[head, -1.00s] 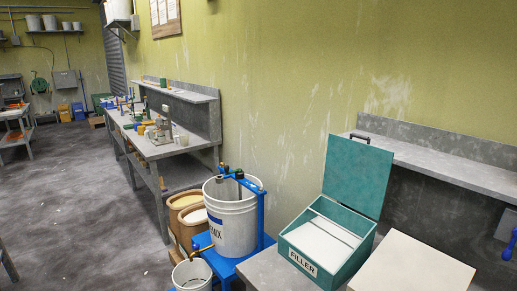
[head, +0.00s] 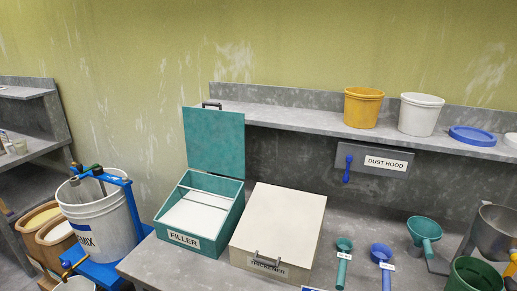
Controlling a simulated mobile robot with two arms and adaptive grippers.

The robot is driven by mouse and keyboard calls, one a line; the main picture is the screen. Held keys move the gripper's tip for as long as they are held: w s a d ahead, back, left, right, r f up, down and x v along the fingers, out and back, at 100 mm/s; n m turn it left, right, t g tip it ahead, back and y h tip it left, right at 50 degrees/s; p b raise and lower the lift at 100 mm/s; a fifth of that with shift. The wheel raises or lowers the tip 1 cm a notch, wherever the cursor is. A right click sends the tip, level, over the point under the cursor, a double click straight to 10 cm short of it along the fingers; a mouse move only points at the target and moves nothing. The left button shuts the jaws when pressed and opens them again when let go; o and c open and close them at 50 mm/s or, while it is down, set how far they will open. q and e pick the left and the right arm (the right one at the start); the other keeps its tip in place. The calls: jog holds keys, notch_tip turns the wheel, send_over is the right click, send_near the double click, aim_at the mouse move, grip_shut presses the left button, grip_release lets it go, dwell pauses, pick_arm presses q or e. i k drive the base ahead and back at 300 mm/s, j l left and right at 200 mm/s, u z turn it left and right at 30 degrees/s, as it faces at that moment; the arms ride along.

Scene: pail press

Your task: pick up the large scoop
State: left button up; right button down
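Two scoops lie on the bench at the lower middle right, handles toward the front edge. One is a teal scoop (head: 343,258) with a small round bowl. Beside it on the right is a blue scoop (head: 382,256) with a somewhat wider bowl. Both carry small white labels that I cannot read. Farther right is a larger teal funnel-shaped piece (head: 424,230); I cannot tell whether it is a scoop or a funnel. Neither of my grippers shows in the head view.
An open teal FILLER bin (head: 204,246) and a closed cream-lidded THICKENER bin (head: 280,222) stand left of the scoops. A metal bowl (head: 497,232) and green container (head: 474,275) stand right. A shelf above holds yellow (head: 363,108) and white (head: 419,115) pails.

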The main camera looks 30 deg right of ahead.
aim_at(380, 254)
jog(key=z, duration=2)
